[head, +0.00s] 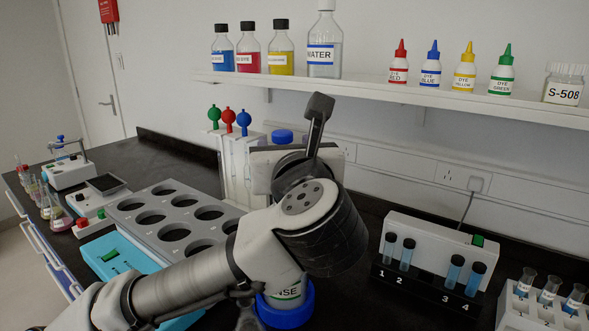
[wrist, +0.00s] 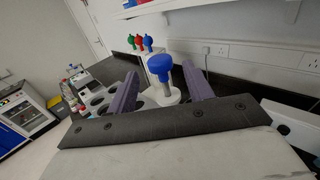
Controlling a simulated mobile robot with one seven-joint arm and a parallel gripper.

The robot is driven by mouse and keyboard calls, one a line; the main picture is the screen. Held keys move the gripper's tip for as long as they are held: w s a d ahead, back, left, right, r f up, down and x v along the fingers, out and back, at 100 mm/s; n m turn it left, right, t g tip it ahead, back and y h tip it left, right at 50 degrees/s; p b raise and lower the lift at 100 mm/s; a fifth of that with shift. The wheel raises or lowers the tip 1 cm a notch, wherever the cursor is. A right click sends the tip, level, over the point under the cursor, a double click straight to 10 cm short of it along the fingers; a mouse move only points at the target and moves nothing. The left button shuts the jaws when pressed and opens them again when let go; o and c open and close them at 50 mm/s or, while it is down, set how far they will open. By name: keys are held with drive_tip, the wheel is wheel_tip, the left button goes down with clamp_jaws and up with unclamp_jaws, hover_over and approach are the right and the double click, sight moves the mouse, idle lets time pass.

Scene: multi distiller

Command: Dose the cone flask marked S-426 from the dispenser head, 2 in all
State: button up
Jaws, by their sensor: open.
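In the wrist view, a blue knob (wrist: 160,66) on a bright metal stem rises from a white body and looks like the dispenser head. My gripper (wrist: 163,82) is open, with its two purple fingers on either side of this stem, apart from it. In the head view, a blue top (head: 283,136) shows behind my wrist, which hides most of my gripper and what lies under it. A cone flask with magenta liquid (head: 60,219) stands at the far left among other glassware. I cannot read the S-426 mark on any flask.
A grey rack with round holes (head: 165,217) stands left of my arm. Green, red and blue knobs (head: 228,119) top a white stand behind. Vials (head: 408,253) stand at right. A bottle with a blue ring (head: 287,311) sits beneath my arm. The shelf (head: 450,98) holds bottles.

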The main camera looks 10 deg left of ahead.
drive_tip(key=b+v, duration=0.3)
drive_tip(key=v, duration=0.5)
drive_tip(key=shift+s, duration=0.35)
drive_tip(key=shift+d, duration=0.1)
